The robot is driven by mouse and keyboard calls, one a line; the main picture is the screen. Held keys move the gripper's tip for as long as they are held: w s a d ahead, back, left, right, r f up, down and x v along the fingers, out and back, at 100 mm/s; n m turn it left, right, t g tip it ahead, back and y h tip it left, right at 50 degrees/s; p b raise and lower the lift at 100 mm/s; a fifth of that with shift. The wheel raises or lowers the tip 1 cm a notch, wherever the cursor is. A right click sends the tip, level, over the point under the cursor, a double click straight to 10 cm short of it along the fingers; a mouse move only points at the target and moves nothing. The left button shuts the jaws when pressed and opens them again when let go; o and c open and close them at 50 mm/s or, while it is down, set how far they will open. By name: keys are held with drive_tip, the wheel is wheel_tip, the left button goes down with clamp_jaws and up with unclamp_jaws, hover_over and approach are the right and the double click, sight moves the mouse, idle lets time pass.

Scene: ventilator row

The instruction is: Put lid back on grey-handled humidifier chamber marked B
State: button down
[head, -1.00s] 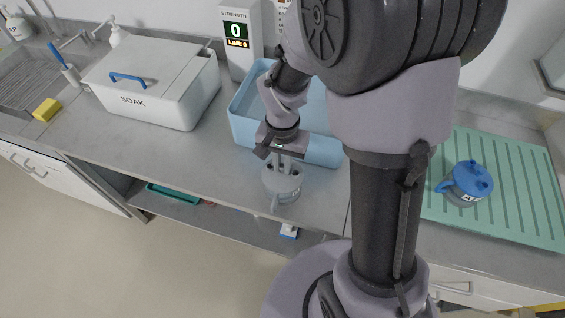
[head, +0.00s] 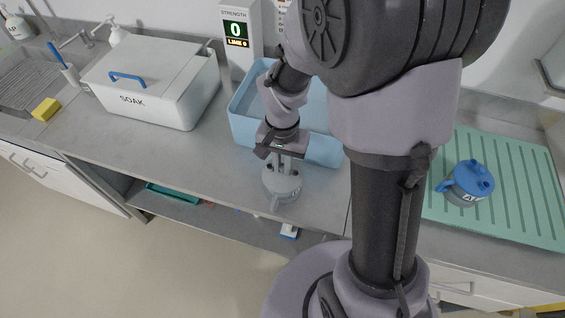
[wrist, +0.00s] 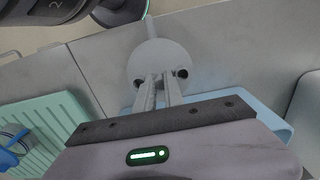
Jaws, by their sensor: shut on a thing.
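The grey-handled humidifier chamber (head: 281,193) stands upright near the front edge of the counter, with its grey handle pointing to the front. Its grey lid (wrist: 157,62) is on top of it, seen from above in the wrist view with two dark ports. My gripper (head: 286,166) points down and is shut on the lid's middle; its two fingers (wrist: 159,80) show in the wrist view. I cannot tell whether the lid is fully seated. No letter B can be read on the chamber from here.
A blue basin (head: 240,125) stands right behind the chamber. A white SOAK box (head: 160,95) is to the left, with a yellow sponge (head: 46,109) beyond it. A blue-lidded chamber (head: 468,184) marked A stands on a green drain mat (head: 520,190) at the right.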

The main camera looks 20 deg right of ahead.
idle(0.4)
drive_tip(key=c, duration=0.9)
unclamp_jaws()
wheel_tip(320, 180, up, 7)
drive_tip(key=p, duration=0.5)
clamp_jaws()
idle(0.6)
drive_tip(key=shift+f, duration=0.15)
idle(0.5)
